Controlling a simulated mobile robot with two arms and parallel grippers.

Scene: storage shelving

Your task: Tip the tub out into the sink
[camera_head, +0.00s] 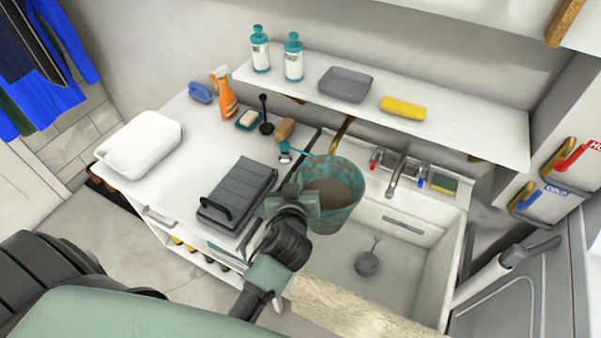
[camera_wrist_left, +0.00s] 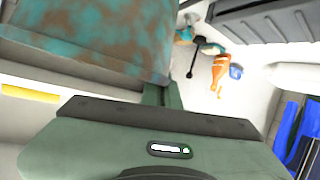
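The tub (camera_head: 338,222) is a round teal bucket with rust-brown patches. It is upright or nearly so at the left side of the white sink (camera_head: 410,275), with brownish-grey contents visible inside. My left gripper (camera_head: 308,201) is at the tub's left side and appears shut on its wall. In the left wrist view the tub (camera_wrist_left: 100,35) fills the upper left, close against the gripper (camera_wrist_left: 160,95); the fingertips are mostly hidden. The sink basin holds a dark drain piece (camera_head: 367,263). My right gripper is not in view.
A tap (camera_head: 396,178) and a green-yellow sponge (camera_head: 444,183) are at the sink's back edge. A grey ridged case (camera_head: 238,192) and a white basin (camera_head: 140,145) lie on the left counter. A shelf (camera_head: 460,125) hangs behind.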

